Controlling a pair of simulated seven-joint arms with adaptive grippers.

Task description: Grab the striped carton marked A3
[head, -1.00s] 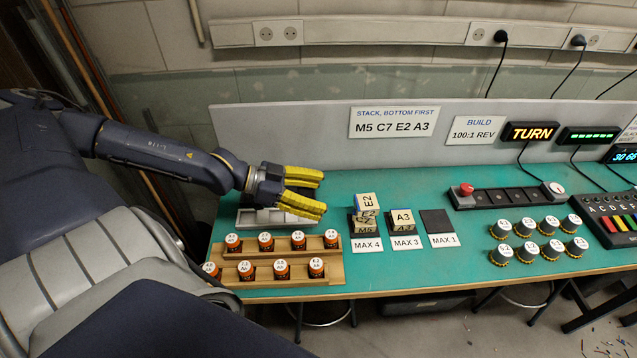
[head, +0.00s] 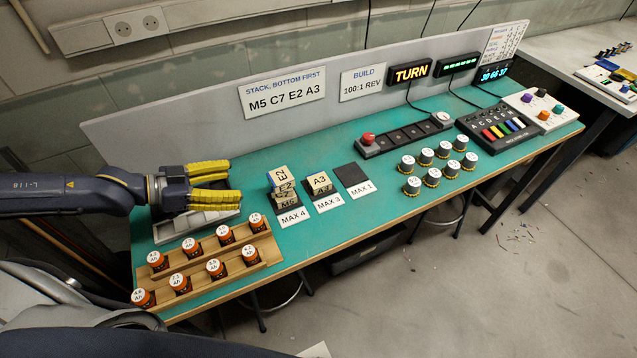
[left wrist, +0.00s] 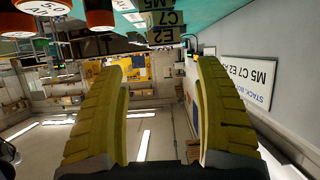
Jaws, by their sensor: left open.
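The carton marked A3 (head: 319,180) sits on the dark MAX 3 pad, its pale lettered face showing; stripes are too small to make out. On its left, on the MAX 4 pad, stands a stack of cartons (head: 284,186) lettered E2, C7 and M5, with a tilted E2 face on top. My left gripper (head: 210,185), with yellow ribbed fingers, is open and empty, left of the stack and apart from it. In the left wrist view the fingers (left wrist: 160,110) are wide apart, with the stack (left wrist: 163,25) upside down beyond them. My right gripper is not in view.
A grey tray (head: 163,236) lies below my left gripper. A wooden rack (head: 268,246) with several orange jars stands in front. The MAX 1 pad (head: 351,175) is bare. Several knobs (head: 432,178) and a button strip (head: 402,136) are further right. A sign board (head: 200,117) runs behind.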

